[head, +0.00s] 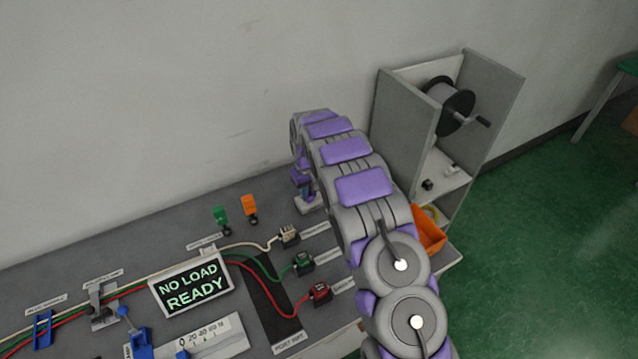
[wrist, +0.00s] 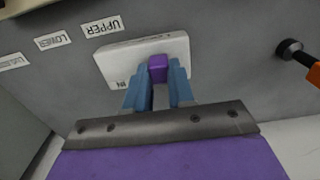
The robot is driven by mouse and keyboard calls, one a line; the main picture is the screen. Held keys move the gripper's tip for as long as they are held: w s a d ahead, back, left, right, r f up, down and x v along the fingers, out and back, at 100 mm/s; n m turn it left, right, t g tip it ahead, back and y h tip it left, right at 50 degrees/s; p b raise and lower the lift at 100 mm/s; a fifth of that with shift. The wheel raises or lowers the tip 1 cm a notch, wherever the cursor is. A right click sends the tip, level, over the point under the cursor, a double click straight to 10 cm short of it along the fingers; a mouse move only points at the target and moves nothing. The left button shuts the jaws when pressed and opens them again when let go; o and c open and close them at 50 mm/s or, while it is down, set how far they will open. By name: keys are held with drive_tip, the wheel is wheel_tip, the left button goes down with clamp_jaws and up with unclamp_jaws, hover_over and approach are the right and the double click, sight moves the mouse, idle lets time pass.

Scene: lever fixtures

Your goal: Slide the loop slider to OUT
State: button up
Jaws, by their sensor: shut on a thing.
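The loop slider is a white plate (wrist: 118,58) with a purple knob (wrist: 158,62) in the wrist view. The letters "IN" show at the plate's lower left end. No "OUT" mark can be read. My gripper (wrist: 158,74) has its two blue fingers on either side of the purple knob, shut on it. The knob sits right of the plate's middle in this view. In the head view the white plate (head: 308,205) is at the back right of the bench, beneath my gripper (head: 303,188), and my arm partly covers that area.
Orange (head: 250,204) and green (head: 220,214) levers stand left of my gripper. A "NO LOAD READY" sign (head: 191,284), cable plugs and a grey cabinet (head: 402,115) with a reel are nearby.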

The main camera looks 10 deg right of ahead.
drive_tip(key=shift+s+a, duration=0.1)
drive_tip(key=shift+a, duration=0.35)
drive_tip(key=o, duration=0.6)
drive_tip(key=shift+c, duration=0.2)
drive_tip(key=o, duration=0.3)
drive_tip(key=shift+a, duration=0.2)
drive_tip(key=shift+o, duration=0.2)
drive_tip(key=shift+d+r, duration=0.15)
drive_tip(key=shift+r, duration=0.05)
wheel_tip(320, 180, up, 17)
drive_tip(key=p, duration=0.3)
drive_tip(key=shift+a, duration=0.25)
